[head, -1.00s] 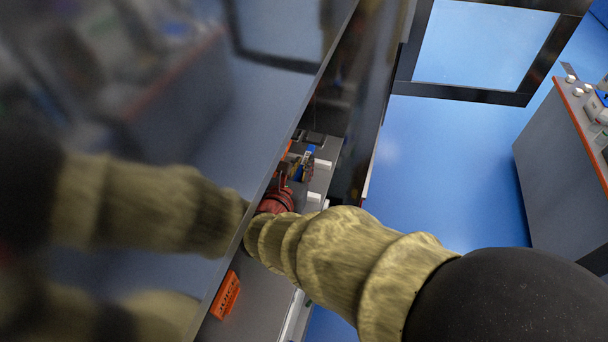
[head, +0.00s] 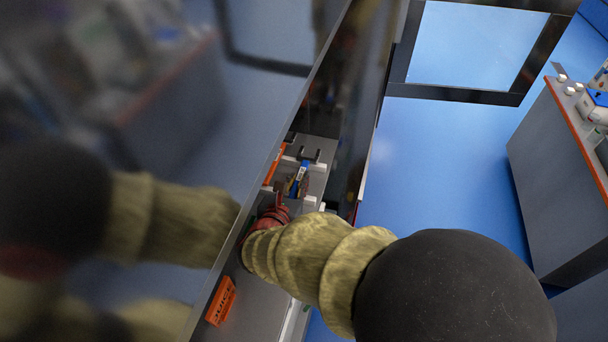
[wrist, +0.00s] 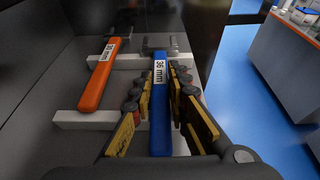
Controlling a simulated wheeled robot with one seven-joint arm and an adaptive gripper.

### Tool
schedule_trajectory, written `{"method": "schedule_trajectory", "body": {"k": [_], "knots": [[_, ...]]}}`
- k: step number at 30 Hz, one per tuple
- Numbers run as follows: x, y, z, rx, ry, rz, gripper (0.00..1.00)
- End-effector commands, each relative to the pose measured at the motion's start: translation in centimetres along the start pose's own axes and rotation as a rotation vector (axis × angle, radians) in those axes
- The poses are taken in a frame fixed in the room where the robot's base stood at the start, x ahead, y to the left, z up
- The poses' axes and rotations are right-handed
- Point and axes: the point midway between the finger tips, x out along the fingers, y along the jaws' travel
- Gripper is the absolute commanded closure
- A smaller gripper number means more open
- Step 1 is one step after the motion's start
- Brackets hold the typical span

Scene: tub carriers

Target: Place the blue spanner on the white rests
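The blue spanner (wrist: 160,117), labelled 36 mm, lies lengthwise between the fingers of my gripper (wrist: 162,88) in the wrist view. The fingers are closed in on both sides of it near the label. Its dark jaw points away. The spanner crosses over the far white rest (wrist: 186,61) and the near white rest (wrist: 181,146); I cannot tell whether it touches them. In the head view the blue spanner (head: 302,170) shows small beyond my arm, and my gripper is mostly hidden there.
A dark wall stands close on the left. In the head view an orange box (head: 221,301) stands nearer on the grey surface. Blue floor and a grey counter (head: 545,170) are at right.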

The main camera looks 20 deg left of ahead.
Motion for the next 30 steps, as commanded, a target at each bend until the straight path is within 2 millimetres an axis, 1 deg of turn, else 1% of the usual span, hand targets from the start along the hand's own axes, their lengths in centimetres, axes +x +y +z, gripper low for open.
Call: {"method": "schedule_trajectory", "body": {"k": [1, 9, 17, 22, 26, 30], "knots": [[0.0, 0.0, 0.0, 0.000, 0.000, 0.000, 0.80], [0.0, 0.0, 0.0, 0.000, 0.000, 0.000, 0.66], [0.0, 0.0, 0.1, 0.000, 0.000, 0.000, 0.66], [-0.3, 0.0, 0.9, 0.000, 0.000, 0.000, 0.66], [-2.8, 0.1, 0.7, 0.002, -0.002, 0.004, 0.66], [-5.9, 0.1, 0.7, 0.000, -0.001, 0.005, 0.66]]}}
